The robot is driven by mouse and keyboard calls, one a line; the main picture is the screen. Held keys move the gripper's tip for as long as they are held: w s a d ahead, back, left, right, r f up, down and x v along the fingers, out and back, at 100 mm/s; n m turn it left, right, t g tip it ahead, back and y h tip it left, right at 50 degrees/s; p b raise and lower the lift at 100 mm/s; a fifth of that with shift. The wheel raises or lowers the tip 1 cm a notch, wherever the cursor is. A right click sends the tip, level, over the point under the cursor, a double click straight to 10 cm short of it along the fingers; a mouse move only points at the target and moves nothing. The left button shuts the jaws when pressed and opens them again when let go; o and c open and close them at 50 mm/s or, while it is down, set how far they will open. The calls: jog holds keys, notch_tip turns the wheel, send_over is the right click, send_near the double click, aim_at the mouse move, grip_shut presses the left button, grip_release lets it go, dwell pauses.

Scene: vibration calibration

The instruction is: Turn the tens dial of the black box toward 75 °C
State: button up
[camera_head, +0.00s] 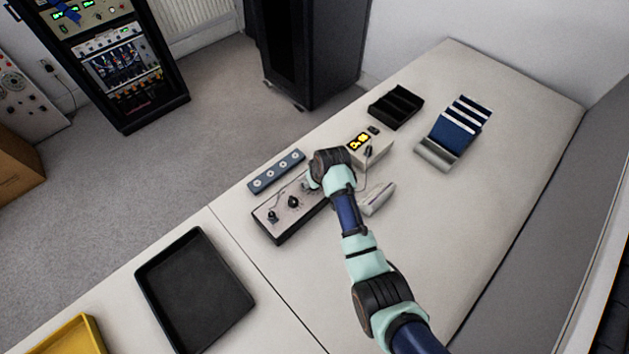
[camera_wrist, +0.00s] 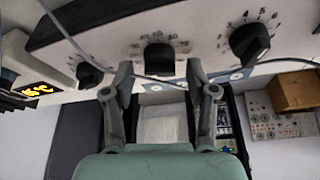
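The black box (camera_head: 283,238) has a pale top panel with several dials and stands on the table left of my gripper in the head view. In the wrist view it runs along the top, with a left dial (camera_wrist: 90,73), a middle dial (camera_wrist: 158,58) and a right dial (camera_wrist: 250,42). Numbers ring the dials, but most are too small to read. My gripper (camera_wrist: 160,70) is open, its fingertips on either side of the middle dial. I cannot tell whether they touch it. In the head view my wrist covers that end of the box.
A display unit with lit yellow digits (camera_head: 359,142) stands right of the box. A grey strip (camera_head: 276,171) lies behind it. A black tray (camera_head: 243,300) lies front left.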

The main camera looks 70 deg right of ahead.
jog(key=v, duration=1.2)
dwell(0.4)
